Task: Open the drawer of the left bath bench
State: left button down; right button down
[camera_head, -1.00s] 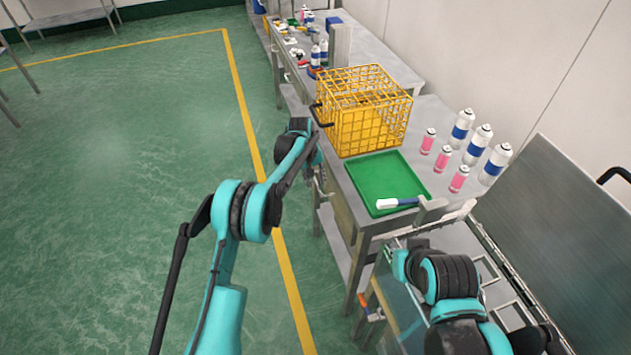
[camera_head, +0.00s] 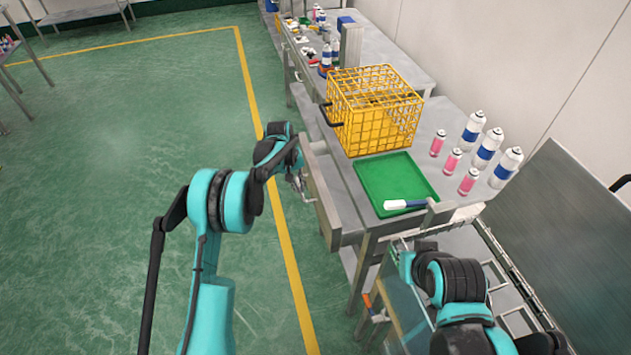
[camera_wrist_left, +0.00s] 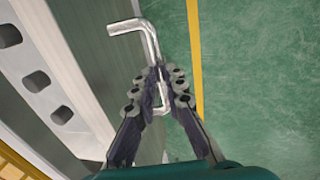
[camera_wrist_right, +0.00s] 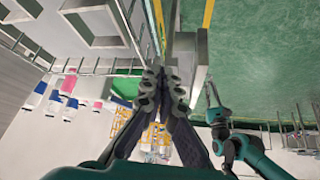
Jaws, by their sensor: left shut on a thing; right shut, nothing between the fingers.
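The drawer (camera_head: 323,205) of the bath bench (camera_head: 433,108) stands partly out from the bench side. My left gripper (camera_head: 305,192) is at the drawer's front, on the floor side. In the left wrist view my left gripper (camera_wrist_left: 157,92) is shut on the bent metal handle (camera_wrist_left: 147,38) of the drawer, whose grey front (camera_wrist_left: 95,60) is on the left. My right gripper (camera_wrist_right: 164,78) is shut and empty in the right wrist view. In the head view the right arm hides most of it.
A yellow wire basket (camera_head: 375,135), a green tray (camera_head: 395,180), pink cans (camera_head: 452,160) and white-blue cans (camera_head: 488,148) stand on the bench top. A clear panel (camera_head: 405,300) is near my right arm. The green floor (camera_head: 130,170) on the left is free.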

pick_arm(q)
jog(key=s+a, duration=0.3)
jog(key=a, duration=0.6)
jog(key=s+a, duration=0.3)
jog(key=a, duration=0.6)
jog(key=shift+a, duration=0.4)
jog(key=c, duration=1.6)
grip_release()
jog(key=shift+r, duration=0.1)
jog(key=r, duration=0.4)
jog(key=a+r, duration=0.1)
jog(key=r, duration=0.2)
jog(key=a+r, duration=0.1)
jog(key=r, duration=0.3)
jog(key=shift+s+r, duration=0.3)
jog(key=shift+s, duration=0.1)
